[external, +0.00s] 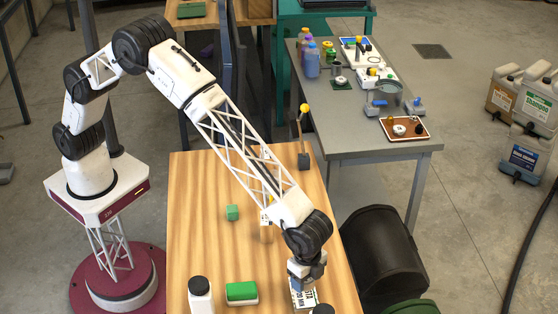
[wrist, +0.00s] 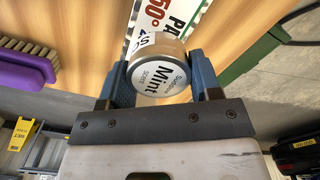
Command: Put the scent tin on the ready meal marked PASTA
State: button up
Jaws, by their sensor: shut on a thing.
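The scent tin (wrist: 147,74) is a round tin with a gold-brown side and a white label reading "Mint". My gripper (wrist: 149,88) is shut on it, one blue finger at each side. Beneath and beyond it in the wrist view lies a white ready meal (wrist: 165,20) with green edging, showing "PA" and "50°"; the rest of its name is hidden. In the external view my gripper (external: 306,272) points down over the ready meal (external: 304,295) at the table's near right. The tin cannot be made out there. I cannot tell whether tin and meal touch.
A purple brush (wrist: 25,70) shows in the wrist view. A grey bench (external: 370,145) holds several items. The table's left middle is clear.

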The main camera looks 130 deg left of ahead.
aim_at(305, 286)
jog(key=shift+f, duration=1.7)
jog(key=shift+f, duration=0.15)
jog(key=o, duration=0.9)
notch_tip(305, 286, up, 12)
jog(key=shift+r, duration=0.2)
jog(key=shift+s, duration=0.1)
